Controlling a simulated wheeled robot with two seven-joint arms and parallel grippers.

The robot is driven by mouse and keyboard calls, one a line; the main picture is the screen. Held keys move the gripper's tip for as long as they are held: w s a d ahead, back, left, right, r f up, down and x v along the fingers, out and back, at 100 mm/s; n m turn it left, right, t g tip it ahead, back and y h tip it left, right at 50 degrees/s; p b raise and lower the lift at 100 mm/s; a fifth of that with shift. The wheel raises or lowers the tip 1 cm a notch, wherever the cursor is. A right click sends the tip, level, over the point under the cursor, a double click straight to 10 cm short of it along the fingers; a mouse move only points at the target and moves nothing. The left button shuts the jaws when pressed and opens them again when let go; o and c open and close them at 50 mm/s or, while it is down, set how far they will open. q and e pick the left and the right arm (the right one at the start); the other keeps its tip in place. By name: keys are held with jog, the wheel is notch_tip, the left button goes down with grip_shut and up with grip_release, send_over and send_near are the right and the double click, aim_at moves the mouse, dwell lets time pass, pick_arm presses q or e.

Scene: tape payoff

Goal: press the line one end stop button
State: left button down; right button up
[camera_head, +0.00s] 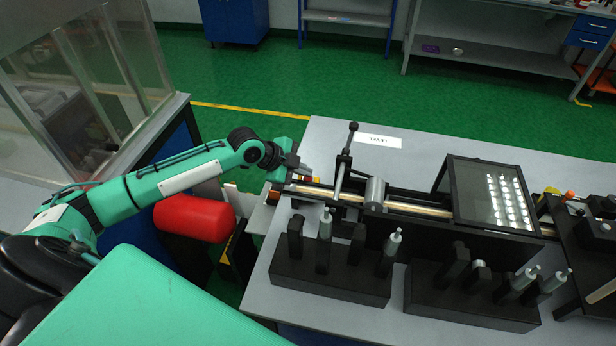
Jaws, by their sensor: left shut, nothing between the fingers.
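My left gripper (293,164) is shut and empty at the left end of the bench, beside the end of the tape line (417,209). A small red and yellow part (305,175) shows right by its fingertips; it is partly hidden, and I cannot tell whether it is the stop button or whether the gripper touches it. A white label (378,141) lies on the bench behind the line; its print is too small to read surely. My right gripper is not in view.
Black holders (330,276) with upright grey tools stand along the bench front. A dark-framed glass cover (462,190) stands over the line at right. An orange knob (569,195) is farther right. A red cylinder (195,218) lies below my left arm. Behind the bench is open green floor (330,85).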

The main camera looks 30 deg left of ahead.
pick_arm(q)
jog(key=shift+f, duration=0.3)
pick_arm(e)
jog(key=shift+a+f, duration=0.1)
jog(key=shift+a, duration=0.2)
pick_arm(q)
jog(key=shift+r+p, duration=0.45)
jog(key=shift+p, duration=0.05)
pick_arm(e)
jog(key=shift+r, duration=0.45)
pick_arm(q)
jog(key=shift+r, duration=0.1)
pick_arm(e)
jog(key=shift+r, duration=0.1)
